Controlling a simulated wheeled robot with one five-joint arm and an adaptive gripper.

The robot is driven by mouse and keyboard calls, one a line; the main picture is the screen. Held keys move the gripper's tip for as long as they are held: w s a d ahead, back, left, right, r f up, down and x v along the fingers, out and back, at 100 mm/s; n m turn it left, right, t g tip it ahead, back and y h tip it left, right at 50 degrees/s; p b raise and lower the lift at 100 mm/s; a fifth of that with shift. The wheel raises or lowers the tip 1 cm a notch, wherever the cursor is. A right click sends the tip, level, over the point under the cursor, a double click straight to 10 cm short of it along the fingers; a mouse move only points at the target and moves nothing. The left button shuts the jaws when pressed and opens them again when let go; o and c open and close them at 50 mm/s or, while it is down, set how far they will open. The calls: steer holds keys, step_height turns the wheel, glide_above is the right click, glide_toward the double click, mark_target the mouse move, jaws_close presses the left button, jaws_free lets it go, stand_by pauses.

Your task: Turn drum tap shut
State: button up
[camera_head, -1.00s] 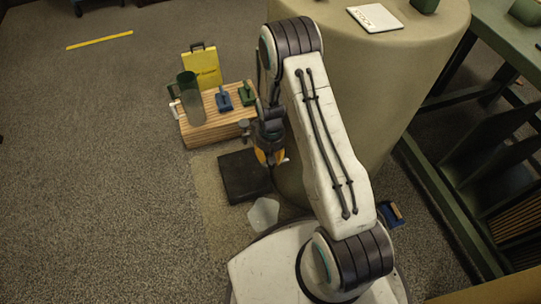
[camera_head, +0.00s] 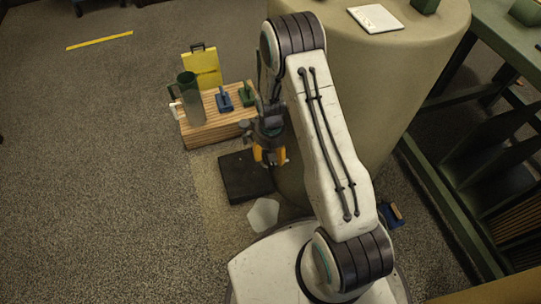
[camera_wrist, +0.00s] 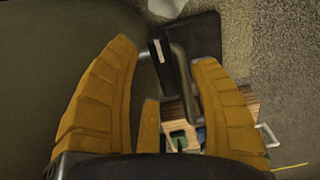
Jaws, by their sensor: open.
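The drum (camera_head: 375,95) is the large olive-beige cylinder right of my gripper (camera_head: 270,157); it also fills the left of the wrist view (camera_wrist: 50,65). The tap (camera_wrist: 165,58) shows in the wrist view as a dark lever with a pale mark, beside a curved grey metal part (camera_wrist: 184,85). My gripper's orange fingers are spread, one on each side of the lever, with visible room on both sides. I cannot tell whether either finger touches it. In the head view my gripper points down beside the drum and the tap is not clearly seen.
A dark mat or tray (camera_head: 244,178) lies on the floor below my gripper. A slatted wooden crate (camera_head: 215,131) bears a tall jug (camera_head: 191,100) and blue and green tools. A yellow board (camera_head: 203,68) stands behind it. A green bench (camera_head: 450,220) stands right. Open floor lies left.

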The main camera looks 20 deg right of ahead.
step_height(320, 180, up, 10)
steer(key=shift+r, duration=0.15)
stand_by(0.3)
stand_by(0.5)
steer(key=s+r+t+p, duration=0.1)
steer(key=s+r+p, duration=0.6)
steer(key=r, duration=1.1)
steer(key=s+r+t+p, duration=0.1)
steer(key=s+r+p, duration=0.6)
steer(key=r+p, duration=0.7)
steer(key=s+r+t+p, duration=0.1)
steer(key=s+r+p, duration=0.7)
steer(key=r, duration=1.4)
steer(key=p, duration=0.3)
steer(key=shift+p, duration=0.3)
